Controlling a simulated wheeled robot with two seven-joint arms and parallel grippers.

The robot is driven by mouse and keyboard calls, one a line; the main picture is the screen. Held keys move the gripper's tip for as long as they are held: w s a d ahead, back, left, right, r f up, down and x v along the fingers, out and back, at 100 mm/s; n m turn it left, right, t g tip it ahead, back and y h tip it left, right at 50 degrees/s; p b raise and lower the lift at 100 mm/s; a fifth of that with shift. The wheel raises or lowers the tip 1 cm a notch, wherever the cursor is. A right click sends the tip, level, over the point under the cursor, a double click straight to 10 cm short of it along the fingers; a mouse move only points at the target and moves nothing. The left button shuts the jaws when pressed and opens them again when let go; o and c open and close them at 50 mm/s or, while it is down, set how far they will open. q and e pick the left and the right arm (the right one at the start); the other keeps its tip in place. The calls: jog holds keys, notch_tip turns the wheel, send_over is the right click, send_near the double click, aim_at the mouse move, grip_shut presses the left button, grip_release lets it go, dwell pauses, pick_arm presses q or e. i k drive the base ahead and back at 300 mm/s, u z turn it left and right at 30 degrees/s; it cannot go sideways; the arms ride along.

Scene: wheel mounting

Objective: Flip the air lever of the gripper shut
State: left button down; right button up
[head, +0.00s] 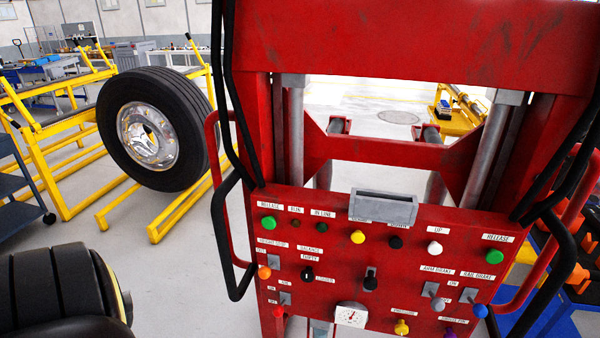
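A red machine (330,240) with a control panel fills the middle and right of the head view. Its panel carries knobs and small levers: an orange knob (264,272), a red knob (278,312), a black lever (371,283), a grey lever (437,303) and a blue knob (480,310), among several others. I cannot read any label marking the gripper's air lever, so I cannot tell which one it is or its position. The panel's lower edge is cut off by the frame. Neither of my grippers is in view.
A large wheel (150,130) stands upright at a yellow rack (60,165) on the left. Black tyre-like shapes (60,285) sit at the bottom left. Black hoses (232,110) and red side handles (213,150) flank the panel. Grey floor lies between rack and machine.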

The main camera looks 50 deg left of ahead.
aim_at(278, 310)
jog(key=z, duration=0.45)
jog(key=k, duration=0.15)
jog(key=u, duration=2)
jog(key=k, duration=0.7)
jog(key=z, duration=0.15)
jog(key=i, duration=1.15)
jog(key=u, duration=0.25)
